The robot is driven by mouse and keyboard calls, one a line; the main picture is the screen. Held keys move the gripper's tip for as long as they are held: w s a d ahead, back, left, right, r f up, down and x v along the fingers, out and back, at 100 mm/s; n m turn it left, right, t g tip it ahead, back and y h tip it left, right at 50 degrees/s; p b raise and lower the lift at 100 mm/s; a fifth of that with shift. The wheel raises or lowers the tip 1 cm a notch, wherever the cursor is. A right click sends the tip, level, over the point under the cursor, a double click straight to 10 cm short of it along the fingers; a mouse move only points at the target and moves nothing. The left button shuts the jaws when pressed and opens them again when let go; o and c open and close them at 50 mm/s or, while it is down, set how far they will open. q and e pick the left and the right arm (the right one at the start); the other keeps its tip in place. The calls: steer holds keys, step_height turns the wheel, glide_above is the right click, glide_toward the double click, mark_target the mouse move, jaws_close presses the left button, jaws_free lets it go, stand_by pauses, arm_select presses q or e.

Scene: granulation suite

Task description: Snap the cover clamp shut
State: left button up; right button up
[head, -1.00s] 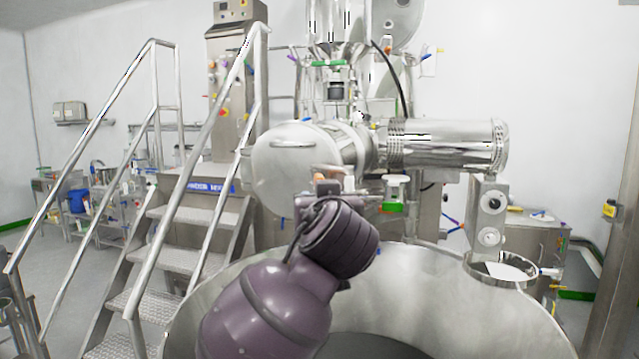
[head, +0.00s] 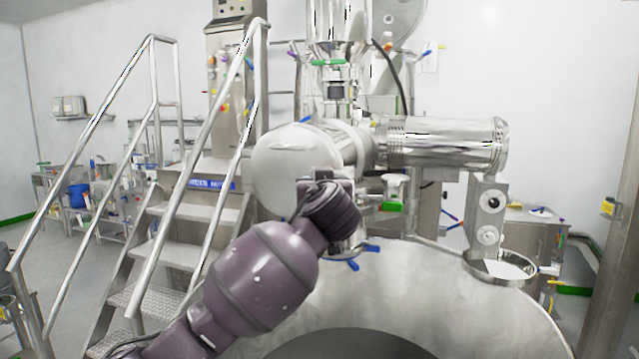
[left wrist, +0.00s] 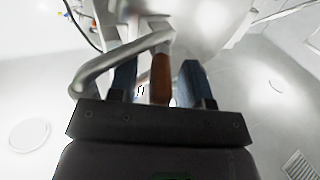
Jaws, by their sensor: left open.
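In the left wrist view my left gripper (left wrist: 156,66) is open, with its two blue fingers apart. A brown-orange clamp handle (left wrist: 161,78) stands between the fingers, with a gap visible on its right side. A bent metal bar (left wrist: 105,68) passes by the left finger. In the head view the round, domed steel cover (head: 292,165) closes the left end of the horizontal housing. My left wrist (head: 332,208) is in front of the cover's lower right edge and hides the clamp and my fingertips there. My right gripper is in neither view.
A large steel vessel (head: 440,290) fills the lower right, with blue levers (head: 346,265) at its top. Steel stairs (head: 195,215) with handrails stand to the left. A horizontal steel cylinder (head: 450,145) runs right of the housing.

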arm_select(q)
steer(key=shift+w, duration=0.15)
steer(key=shift+c, duration=0.2)
jaws_close()
stand_by(0.3)
